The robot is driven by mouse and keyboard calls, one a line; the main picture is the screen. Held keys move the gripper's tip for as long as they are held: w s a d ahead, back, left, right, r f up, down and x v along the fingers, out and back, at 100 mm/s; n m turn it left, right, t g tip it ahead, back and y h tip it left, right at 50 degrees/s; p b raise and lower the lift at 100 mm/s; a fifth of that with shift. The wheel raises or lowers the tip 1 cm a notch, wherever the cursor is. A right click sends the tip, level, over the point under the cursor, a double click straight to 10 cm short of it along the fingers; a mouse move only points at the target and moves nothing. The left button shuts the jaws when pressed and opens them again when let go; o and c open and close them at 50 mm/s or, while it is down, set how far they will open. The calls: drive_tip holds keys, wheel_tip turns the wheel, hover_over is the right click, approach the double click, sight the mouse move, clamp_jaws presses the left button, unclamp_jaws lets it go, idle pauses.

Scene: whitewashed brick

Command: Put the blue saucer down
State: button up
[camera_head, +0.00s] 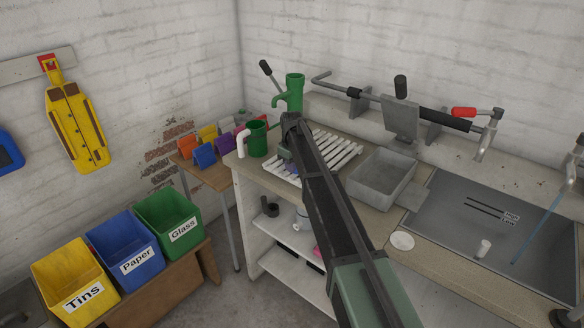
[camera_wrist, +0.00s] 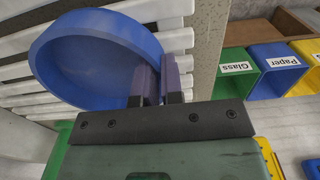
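The blue saucer (camera_wrist: 85,62) shows in the wrist view as a round, shallow dish with a raised rim. My gripper (camera_wrist: 163,82) has one purple-grey finger inside the rim and one outside, closed on the saucer's right edge. The saucer is over the white slatted rack (camera_wrist: 178,38); I cannot tell whether it touches the slats. In the head view the rack (camera_head: 341,150) lies on the counter, and my arm reaches over it from the lower right.
A green mug (camera_head: 257,139) and a green pump (camera_head: 292,95) stand near the rack's left and back. A grey basin (camera_head: 381,180) is to the right, with a white lid-like disc (camera_head: 402,240) in front. Bins (camera_head: 170,222) stand lower left.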

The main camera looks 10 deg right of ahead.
drive_tip(key=o, duration=0.3)
drive_tip(key=shift+o, duration=0.2)
drive_tip(key=shift+r, duration=0.1)
wheel_tip(320, 180, up, 12)
drive_tip(key=r+p, duration=0.1)
drive_tip(key=p, duration=1.2)
drive_tip(key=s+d+m, duration=0.2)
drive_tip(key=s+m, duration=0.2)
drive_tip(key=s, duration=1.6)
drive_tip(key=s+d+m, duration=0.2)
drive_tip(key=s+m, duration=0.2)
drive_tip(key=s, duration=1.6)
drive_tip(key=shift+s+d+f+m+b, duration=0.25)
drive_tip(key=shift+f+m+b, duration=0.1)
drive_tip(key=shift+f, duration=0.1)
